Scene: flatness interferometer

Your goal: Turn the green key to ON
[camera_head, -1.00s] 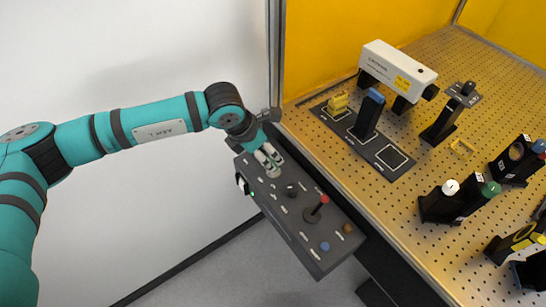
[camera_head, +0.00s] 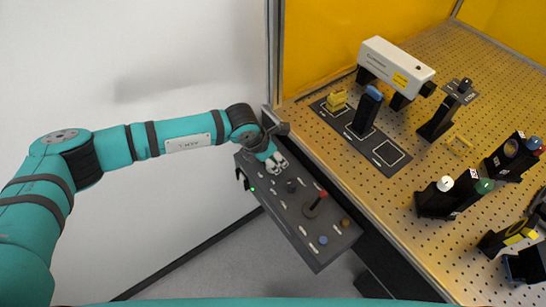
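The dark control panel (camera_head: 292,228) slopes down in front of the bench. My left gripper (camera_head: 277,163) is at the panel's upper end, fingers pointing down over its surface. The gap between its fingers is too small to judge. No green key can be made out; the gripper covers that part of the panel. A small green light (camera_head: 252,189) glows near the panel's left edge. My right gripper is not in view.
The panel also carries a dark knob (camera_head: 291,185), a red-topped lever (camera_head: 315,204), a blue button (camera_head: 323,240) and a brown button (camera_head: 345,222). The perforated bench (camera_head: 440,80) at the right holds a white laser housing (camera_head: 397,62) and several black optic mounts.

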